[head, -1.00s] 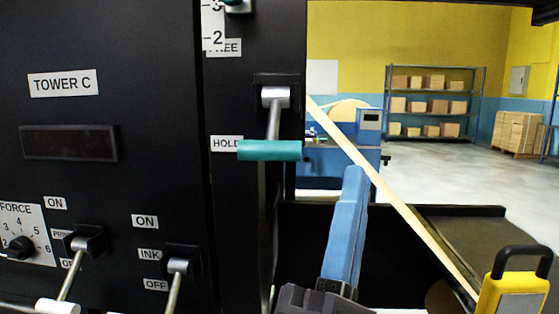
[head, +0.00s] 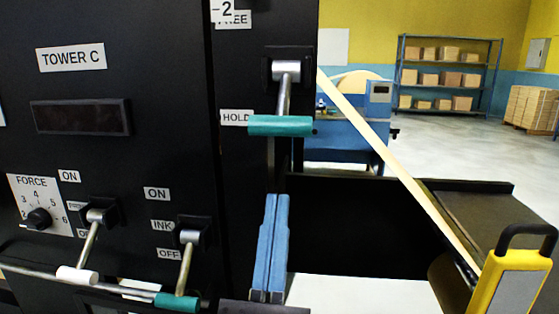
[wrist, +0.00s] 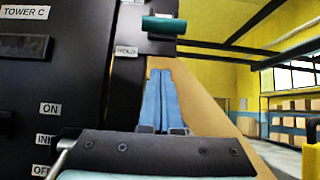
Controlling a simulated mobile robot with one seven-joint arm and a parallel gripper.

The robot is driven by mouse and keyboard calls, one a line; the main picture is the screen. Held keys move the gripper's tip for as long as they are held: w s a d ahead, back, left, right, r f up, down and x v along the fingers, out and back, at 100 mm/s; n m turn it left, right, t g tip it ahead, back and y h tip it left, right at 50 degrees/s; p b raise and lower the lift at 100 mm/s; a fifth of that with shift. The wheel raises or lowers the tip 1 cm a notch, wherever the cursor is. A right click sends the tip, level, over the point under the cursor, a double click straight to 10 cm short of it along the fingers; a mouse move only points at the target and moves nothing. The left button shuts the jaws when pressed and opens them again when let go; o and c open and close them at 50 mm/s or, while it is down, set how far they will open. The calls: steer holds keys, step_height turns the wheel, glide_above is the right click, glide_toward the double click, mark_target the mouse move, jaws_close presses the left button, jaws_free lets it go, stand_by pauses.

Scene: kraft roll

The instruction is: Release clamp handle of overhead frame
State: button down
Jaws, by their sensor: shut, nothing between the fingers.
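The clamp handle is a metal lever with a teal grip (head: 281,126) on the black frame post. It hangs down from its pivot, with the grip beside the HOLD label (head: 236,118); the FREE label (head: 235,20) is above. My gripper (head: 277,198) has blue fingers pressed together, pointing up, below the teal grip and apart from it in the picture. In the wrist view the teal grip (wrist: 164,25) is above my shut fingertips (wrist: 160,72), with a gap between. The fingers hold nothing.
The black TOWER C panel (head: 180,100) fills the left, with a white-tipped lever (head: 77,275) and a teal-tipped ink lever (head: 177,302) low down. A tan paper web (head: 400,170) slants to the right. A yellow-grey device (head: 510,275) stands at lower right.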

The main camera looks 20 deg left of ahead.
mark_target(283, 104)
steer(key=p+x, duration=0.5)
steer(key=x, duration=0.5)
steer(key=shift+s+d+r+p, duration=0.1)
steer(key=shift+s+d+p, duration=0.1)
steer(key=shift+s, duration=0.45)
steer(key=shift+s+d+r+p, duration=0.1)
steer(key=shift+s+d+p, duration=0.1)
steer(key=shift+s, duration=0.45)
steer(key=shift+s+d+r+p, duration=0.15)
steer(key=shift+s+d, duration=0.05)
steer(key=shift+s, duration=0.5)
steer(key=shift+s+a+r+p, duration=0.1)
steer(key=shift+a+r+p, duration=0.05)
steer(key=shift+p, duration=0.2)
